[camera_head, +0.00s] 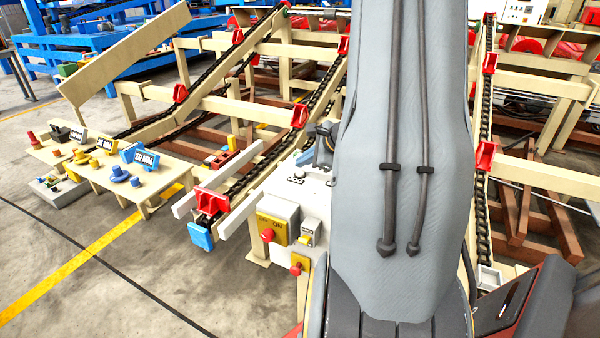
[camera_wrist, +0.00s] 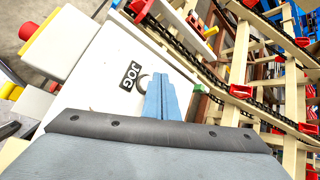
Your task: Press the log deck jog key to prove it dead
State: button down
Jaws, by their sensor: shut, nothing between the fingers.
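In the wrist view a pale panel (camera_wrist: 98,85) carries a black JOG label (camera_wrist: 131,76). A small round dark-rimmed fitting (camera_wrist: 144,82) shows beside the label, partly hidden by my fingers. My gripper (camera_wrist: 158,78) is shut and empty, its blue-grey fingers pointing at the panel beside the label. I cannot tell whether the fingertips touch the fitting. In the head view the pale panel top (camera_head: 284,192) stands just left of my arm, with a small dark label and fitting on it.
A yellow ON box (camera_head: 278,222) with a red button stands in front of the panel, beside a smaller switch box (camera_head: 310,230). Chain conveyors (camera_head: 320,98) with red lugs run behind. A bench (camera_head: 135,178) with knobs and MM labels stands left. Floor at front left is clear.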

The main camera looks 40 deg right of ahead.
jog(key=shift+f+b, duration=0.85)
jog(key=shift+b, duration=0.35)
dwell(0.8)
jog(key=shift+r, duration=0.1)
jog(key=shift+r+p, duration=0.45)
jog(key=shift+r, duration=0.3)
notch_tip(320, 180, up, 5)
jog(key=p, duration=0.3)
dwell(0.4)
dwell(0.7)
